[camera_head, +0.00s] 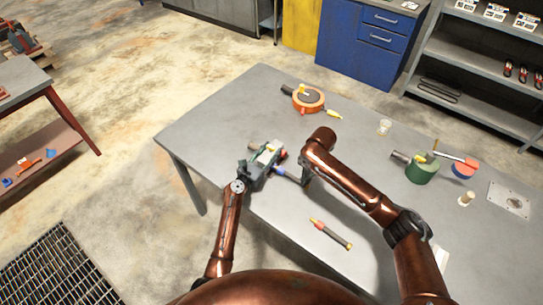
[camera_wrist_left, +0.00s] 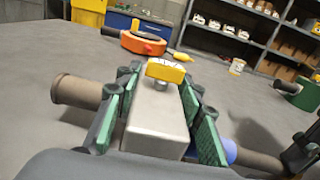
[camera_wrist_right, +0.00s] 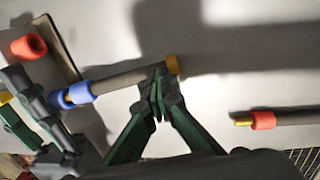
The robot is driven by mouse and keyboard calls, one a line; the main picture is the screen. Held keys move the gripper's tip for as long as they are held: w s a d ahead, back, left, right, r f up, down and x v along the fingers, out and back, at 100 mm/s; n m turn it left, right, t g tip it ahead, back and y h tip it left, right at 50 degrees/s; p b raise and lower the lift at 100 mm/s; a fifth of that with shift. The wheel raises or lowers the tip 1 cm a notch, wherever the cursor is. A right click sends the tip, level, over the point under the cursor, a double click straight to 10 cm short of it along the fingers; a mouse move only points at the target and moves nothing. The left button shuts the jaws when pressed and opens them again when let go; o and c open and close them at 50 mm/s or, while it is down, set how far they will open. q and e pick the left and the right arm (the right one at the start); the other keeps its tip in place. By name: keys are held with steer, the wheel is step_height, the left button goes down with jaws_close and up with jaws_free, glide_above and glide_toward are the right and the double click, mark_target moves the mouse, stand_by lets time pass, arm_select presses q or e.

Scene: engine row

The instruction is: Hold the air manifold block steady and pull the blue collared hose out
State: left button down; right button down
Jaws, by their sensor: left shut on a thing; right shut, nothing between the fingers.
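The air manifold block (camera_wrist_left: 157,122) is grey with a yellow cap (camera_wrist_left: 166,71) on top. My left gripper (camera_head: 262,158) is shut on it, with green pads on two sides in the left wrist view. The blue collared hose (camera_wrist_right: 120,78) has a grey body, a blue collar (camera_wrist_right: 78,92) close beside the left gripper's finger and a brass-coloured far end. Whether its inner end is seated in the block is hidden. My right gripper (camera_wrist_right: 157,100) is shut and empty, its fingertips overlapping the hose near its far end in the right wrist view.
A red collared hose (camera_head: 331,234) lies loose on the table's front. A brown cylinder (camera_wrist_left: 76,90) lies left of the block in the left wrist view. An orange round part (camera_head: 308,99) is behind, and a green cylinder (camera_head: 421,172) stands right. The grey table's (camera_head: 215,115) left part is clear.

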steer(key=c, duration=2.6)
jaws_free()
steer(key=shift+d, duration=0.1)
steer(key=shift+c, duration=0.2)
steer(key=o, duration=0.4)
